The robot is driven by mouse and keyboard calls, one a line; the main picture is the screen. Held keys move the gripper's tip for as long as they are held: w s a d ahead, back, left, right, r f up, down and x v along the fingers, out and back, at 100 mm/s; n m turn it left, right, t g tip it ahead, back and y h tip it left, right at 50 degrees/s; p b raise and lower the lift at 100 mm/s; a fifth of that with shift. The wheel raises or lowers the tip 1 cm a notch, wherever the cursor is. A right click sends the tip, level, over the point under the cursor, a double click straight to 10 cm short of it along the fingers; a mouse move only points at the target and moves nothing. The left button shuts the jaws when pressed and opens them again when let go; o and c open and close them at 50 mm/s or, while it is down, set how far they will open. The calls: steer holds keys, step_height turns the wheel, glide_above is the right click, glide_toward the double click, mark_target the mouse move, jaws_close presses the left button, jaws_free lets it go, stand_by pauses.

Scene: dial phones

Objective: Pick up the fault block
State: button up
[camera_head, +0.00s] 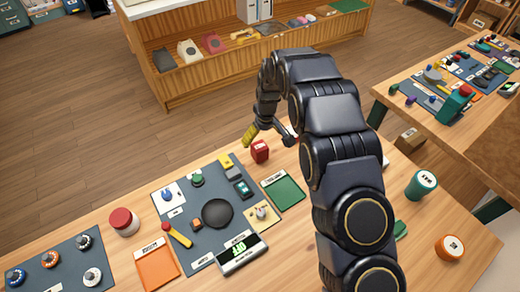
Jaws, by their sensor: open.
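A small red block (260,152) stands on the wooden table just past the back edge of the dark mat. It has pale marks on its face and top, too small to read; it looks like the fault block, but I cannot confirm its label. My gripper (268,138) is open and hangs above and slightly behind the red block, with one yellow-ended finger to the left and one dark finger to the right. I cannot tell the exact gap to the block. My arm hides part of the table to the right.
The dark mat (222,240) holds a black round dish (217,213), a display box (241,253) and small parts. A green tray (284,192), orange tray (157,269) and red-lidded jar (123,222) surround it. A green cup (420,184) and orange roll (450,247) stand right of my arm.

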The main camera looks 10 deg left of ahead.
mark_target(260, 146)
steer(key=shift+w+a+f, duration=0.15)
steer(key=shift+a+f, duration=0.05)
steer(key=shift+f, duration=0.2)
steer(key=shift+w+a+f, duration=0.1)
steer(key=shift+a+f, duration=0.05)
steer(key=shift+f, duration=1.05)
steer(key=shift+w+a+f, duration=0.1)
steer(key=shift+w+f, duration=0.05)
steer(key=shift+f, duration=1)
steer(key=shift+w+a+f, duration=0.1)
steer(key=shift+a+f, duration=0.05)
steer(key=shift+f, duration=1.05)
steer(key=c, duration=1.2)
